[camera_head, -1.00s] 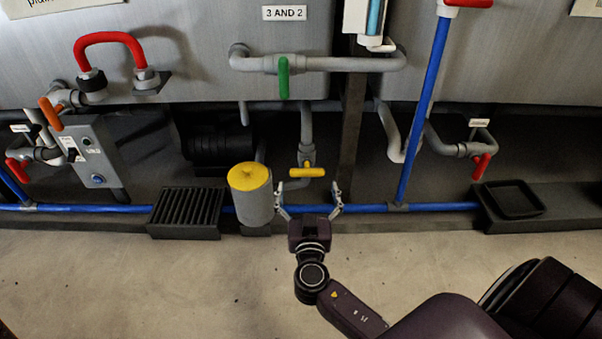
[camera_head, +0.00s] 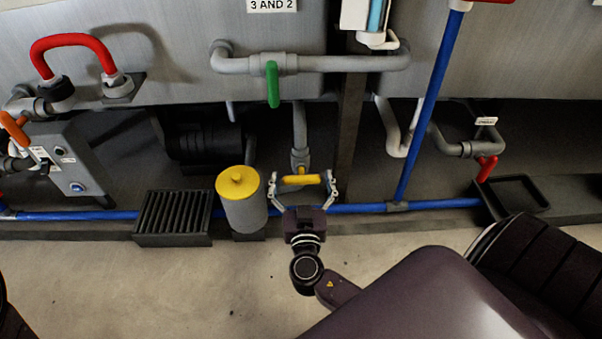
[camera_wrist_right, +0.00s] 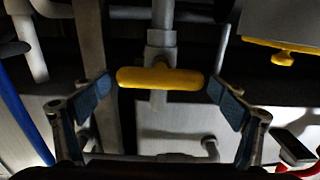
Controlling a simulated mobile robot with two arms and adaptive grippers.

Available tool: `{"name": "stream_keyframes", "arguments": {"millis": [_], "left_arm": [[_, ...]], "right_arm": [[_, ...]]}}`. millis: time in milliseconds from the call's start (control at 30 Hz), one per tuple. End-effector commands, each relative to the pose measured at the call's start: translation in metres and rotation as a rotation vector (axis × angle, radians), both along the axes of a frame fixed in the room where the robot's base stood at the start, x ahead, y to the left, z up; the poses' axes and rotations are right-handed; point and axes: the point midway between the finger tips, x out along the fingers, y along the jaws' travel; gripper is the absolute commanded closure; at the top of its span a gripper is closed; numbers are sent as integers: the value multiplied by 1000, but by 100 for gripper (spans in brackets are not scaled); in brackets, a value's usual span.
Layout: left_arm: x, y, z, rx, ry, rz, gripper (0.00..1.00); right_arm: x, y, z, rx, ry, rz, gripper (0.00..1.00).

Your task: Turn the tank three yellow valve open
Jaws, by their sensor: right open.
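The yellow valve handle (camera_head: 300,179) sits crosswise at the lower end of a grey vertical pipe (camera_head: 299,130), below the tanks. My right gripper (camera_head: 302,184) is open, with one finger near each end of the handle. In the right wrist view the yellow handle (camera_wrist_right: 160,78) lies level between the two blue-padded fingers (camera_wrist_right: 160,98), with a gap at each side. No contact shows. My left gripper is not in view.
A grey canister with a yellow lid (camera_head: 240,186) stands just left of my right gripper. A blue pipe (camera_head: 360,208) runs along the floor edge. A green valve handle (camera_head: 272,84) hangs above. A black grate (camera_head: 173,214) and a black tray (camera_head: 514,196) flank the area.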

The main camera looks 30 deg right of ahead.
Motion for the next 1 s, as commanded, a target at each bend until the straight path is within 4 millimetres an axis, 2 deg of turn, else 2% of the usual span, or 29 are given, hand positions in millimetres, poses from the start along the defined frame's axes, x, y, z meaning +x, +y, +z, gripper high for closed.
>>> {"name": "stream_keyframes", "arguments": {"millis": [100,467,767,1000], "left_arm": [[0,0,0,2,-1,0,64],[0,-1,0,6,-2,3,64],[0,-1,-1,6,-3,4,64],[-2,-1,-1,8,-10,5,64]], "right_arm": [[0,0,0,0,0,0,12],[0,0,0,0,0,0,52],[1,0,0,-30,17,-1,52],[1,1,0,-143,86,-1,52]]}}
